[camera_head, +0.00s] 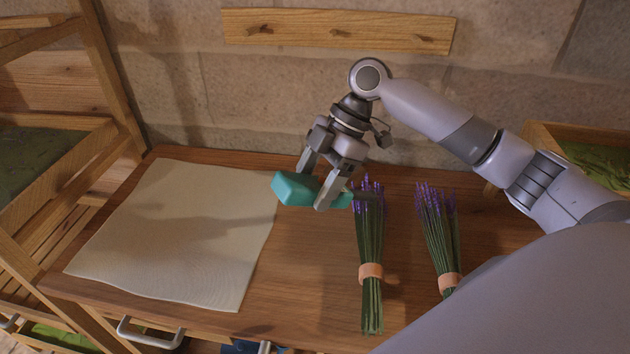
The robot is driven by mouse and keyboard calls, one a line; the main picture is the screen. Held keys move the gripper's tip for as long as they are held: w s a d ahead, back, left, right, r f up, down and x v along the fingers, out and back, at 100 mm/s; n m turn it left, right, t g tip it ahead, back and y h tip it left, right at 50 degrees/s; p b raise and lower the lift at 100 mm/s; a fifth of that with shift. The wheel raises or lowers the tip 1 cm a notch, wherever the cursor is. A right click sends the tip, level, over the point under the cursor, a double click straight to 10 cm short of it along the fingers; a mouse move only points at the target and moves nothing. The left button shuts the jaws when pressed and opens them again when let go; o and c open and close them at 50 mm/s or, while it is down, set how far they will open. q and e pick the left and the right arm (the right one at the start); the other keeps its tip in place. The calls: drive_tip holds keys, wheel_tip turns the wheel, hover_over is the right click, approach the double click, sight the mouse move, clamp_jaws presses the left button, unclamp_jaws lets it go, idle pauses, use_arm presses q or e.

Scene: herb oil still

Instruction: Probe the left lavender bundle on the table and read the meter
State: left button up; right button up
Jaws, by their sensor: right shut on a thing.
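Two lavender bundles lie on the wooden table, purple flower ends toward the wall, each with an orange band. The left lavender bundle (369,240) is near the table's middle; the right bundle (438,230) is beside it, its lower end partly hidden by my right arm. My right gripper (313,192) is shut on a teal meter (292,189). The meter's narrower end points right, at the flower end of the left bundle and overlapping it in view; I cannot tell whether they touch. No readout is visible. My left gripper is not in view.
A pale cloth mat (170,235) covers the left of the table (300,290). Wooden racks with green-filled trays stand at the left (60,150) and right (590,155). Drawer handles (150,333) jut from the front.

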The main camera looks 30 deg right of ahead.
sight(302, 180)
drive_tip(key=r+p, duration=0.1)
drive_tip(key=a+r+p, duration=0.1)
drive_tip(key=r+p, duration=0.1)
drive_tip(key=shift+a, duration=0.1)
drive_tip(key=shift+a+r+b, duration=0.1)
drive_tip(key=shift+a+b, duration=0.15)
drive_tip(key=shift+b, duration=0.05)
drive_tip(key=shift+a+r, duration=0.35)
drive_tip(key=shift+r, duration=0.3)
drive_tip(key=shift+a+r, duration=0.3)
drive_tip(key=shift+r, duration=0.35)
drive_tip(key=shift+a+r, duration=0.35)
drive_tip(key=shift+r, duration=0.3)
